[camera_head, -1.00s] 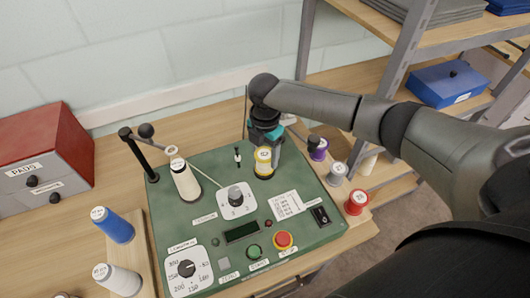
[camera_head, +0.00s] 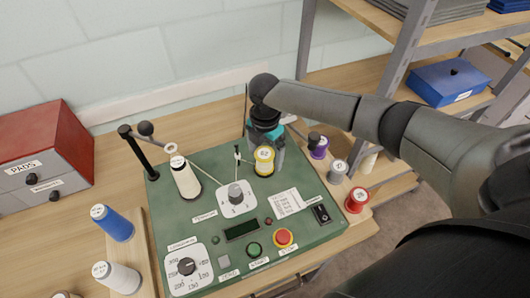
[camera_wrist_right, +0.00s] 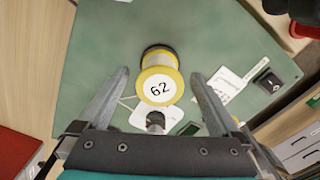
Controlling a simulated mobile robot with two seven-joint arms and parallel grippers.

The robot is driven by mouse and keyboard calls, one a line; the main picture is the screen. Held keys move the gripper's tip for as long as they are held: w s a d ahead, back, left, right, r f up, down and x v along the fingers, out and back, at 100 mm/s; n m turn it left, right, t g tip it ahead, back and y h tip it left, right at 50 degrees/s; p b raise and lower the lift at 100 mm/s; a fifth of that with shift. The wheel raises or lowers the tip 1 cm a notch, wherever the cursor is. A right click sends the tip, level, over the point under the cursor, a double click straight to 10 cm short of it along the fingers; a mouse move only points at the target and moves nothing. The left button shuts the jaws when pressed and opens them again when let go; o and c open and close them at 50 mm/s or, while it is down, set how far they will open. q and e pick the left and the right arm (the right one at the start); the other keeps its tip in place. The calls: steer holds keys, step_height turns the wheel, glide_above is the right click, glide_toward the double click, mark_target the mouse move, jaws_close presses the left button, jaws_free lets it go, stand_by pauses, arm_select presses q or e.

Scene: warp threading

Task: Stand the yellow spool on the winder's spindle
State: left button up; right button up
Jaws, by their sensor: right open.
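The yellow spool (camera_head: 264,161) stands upright at the back right of the green winder (camera_head: 301,240). In the right wrist view the spool (camera_wrist_right: 159,88), labelled 62, sits over a round black base (camera_wrist_right: 158,52). The spindle itself is hidden by the spool. My right gripper (camera_head: 264,150) is open above and behind the spool. In the right wrist view its two fingers (camera_wrist_right: 160,76) lie on either side of the spool, with a gap at each side. My left gripper is not in view.
A cream cone (camera_head: 186,179) stands on the winder's left. Purple (camera_head: 318,149), grey (camera_head: 338,171) and red (camera_head: 356,199) spools are at right. Blue (camera_head: 113,224) and white (camera_head: 117,277) spools are at left.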

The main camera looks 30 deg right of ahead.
steer(key=shift+r, duration=0.1)
step_height(320, 180, up, 15)
stand_by(0.4)
steer(key=shift+s, duration=0.15)
